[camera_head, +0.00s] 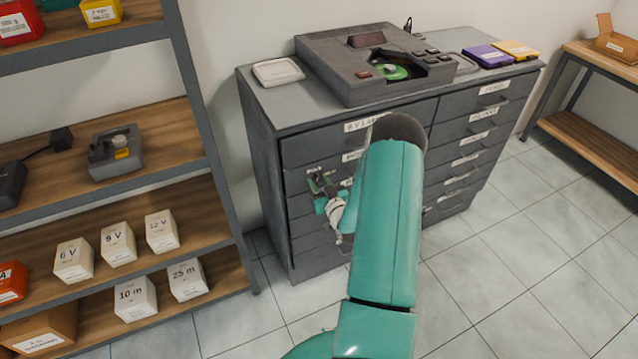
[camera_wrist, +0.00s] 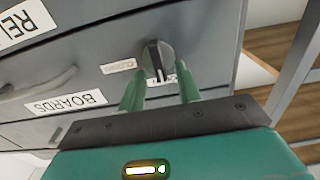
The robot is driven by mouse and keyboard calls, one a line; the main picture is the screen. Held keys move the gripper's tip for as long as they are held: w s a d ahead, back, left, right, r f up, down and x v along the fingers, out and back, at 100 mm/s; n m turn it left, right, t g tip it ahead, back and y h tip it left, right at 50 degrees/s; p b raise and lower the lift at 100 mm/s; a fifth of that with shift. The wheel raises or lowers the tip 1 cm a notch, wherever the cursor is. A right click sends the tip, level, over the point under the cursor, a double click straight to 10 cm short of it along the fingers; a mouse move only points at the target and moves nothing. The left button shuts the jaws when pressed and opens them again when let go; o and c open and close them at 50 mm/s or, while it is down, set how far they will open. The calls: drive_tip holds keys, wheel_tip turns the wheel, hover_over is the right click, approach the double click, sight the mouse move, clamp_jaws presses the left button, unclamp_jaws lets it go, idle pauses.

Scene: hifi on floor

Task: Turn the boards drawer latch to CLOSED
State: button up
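The BOARDS label (camera_wrist: 65,103) is at the left. My gripper (camera_wrist: 158,82) is open, with one green finger on each side of the knob's lower part; I cannot tell whether they touch it. In the head view my gripper (camera_head: 324,188) is at the cabinet's left drawers, and the latch cannot be made out.
The grey drawer cabinet (camera_head: 262,135) carries a dark hi-fi unit (camera_head: 340,68), a pale tray (camera_head: 278,72), and purple (camera_head: 487,56) and yellow (camera_head: 516,49) cases. A shelf (camera_head: 190,110) with boxes stands close on the left. Tiled floor (camera_head: 530,240) is free at right.

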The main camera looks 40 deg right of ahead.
drive_tip(key=shift+w, duration=0.1)
clamp_jaws()
drive_tip(key=shift+m, duration=0.4)
drive_tip(key=m, duration=0.5)
drive_tip(key=f+m, duration=0.1)
drive_tip(key=m, duration=0.5)
drive_tip(key=d+m, duration=0.1)
drive_tip(key=m, duration=0.5)
drive_tip(key=shift+s+f, duration=0.15)
drive_tip(key=shift+s, duration=0.05)
idle(0.4)
